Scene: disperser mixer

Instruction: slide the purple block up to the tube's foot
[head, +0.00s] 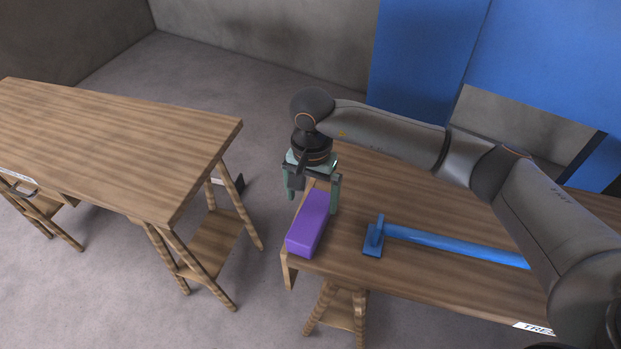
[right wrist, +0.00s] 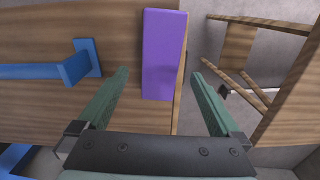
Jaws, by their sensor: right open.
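The purple block (head: 309,221) lies flat on the right-hand table (head: 420,291), along its left edge. The blue tube (head: 455,246) lies on the same table, with its square foot (head: 374,238) at its left end, apart from the block by a stretch of bare wood. My right gripper (head: 312,197) is open, pointing down over the far end of the block. In the right wrist view the block (right wrist: 163,55) shows ahead between the open fingers (right wrist: 162,75), and the foot (right wrist: 88,58) is off to the left. My left gripper is not in view.
A second wooden table (head: 110,140) on trestle legs stands to the left, with a floor gap between the tables. A blue panel (head: 425,60) stands behind the right-hand table. A white label (head: 533,328) is on its front edge.

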